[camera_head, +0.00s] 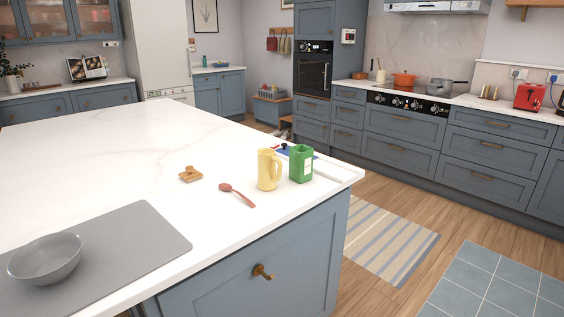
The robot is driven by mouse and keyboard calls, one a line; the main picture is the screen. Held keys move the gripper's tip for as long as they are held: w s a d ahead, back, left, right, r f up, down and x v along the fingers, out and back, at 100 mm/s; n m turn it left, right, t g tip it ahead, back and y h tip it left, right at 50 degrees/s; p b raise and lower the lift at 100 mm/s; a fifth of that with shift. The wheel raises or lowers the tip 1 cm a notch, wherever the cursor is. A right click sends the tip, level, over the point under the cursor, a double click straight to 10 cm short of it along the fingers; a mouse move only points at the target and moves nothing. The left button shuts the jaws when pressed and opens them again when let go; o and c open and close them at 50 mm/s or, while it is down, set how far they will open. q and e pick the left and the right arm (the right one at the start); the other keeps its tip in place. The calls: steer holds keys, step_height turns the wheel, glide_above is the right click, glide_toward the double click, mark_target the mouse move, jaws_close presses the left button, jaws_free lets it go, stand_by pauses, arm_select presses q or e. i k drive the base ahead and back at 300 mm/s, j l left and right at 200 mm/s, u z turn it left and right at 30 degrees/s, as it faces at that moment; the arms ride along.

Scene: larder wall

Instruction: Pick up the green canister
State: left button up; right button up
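The green canister (301,164) stands upright on the white island countertop (120,150), near its right end. Neither of my grippers is in the camera_head view.
A red spoon (237,195) and a small wooden item (190,174) lie left of the jug. A blue item (297,151) lies behind the canister. A grey bowl (45,258) sits on a grey mat (135,240). The countertop's middle and back are clear.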

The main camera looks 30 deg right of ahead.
mark_target(301, 156)
steer(key=i+l+u, duration=0.15)
steer(key=l+u, duration=0.15)
steer(key=l, duration=0.6)
steer(key=l+u, duration=0.3)
steer(key=l, duration=0.6)
steer(key=l+u, duration=0.1)
steer(key=l, duration=1.75)
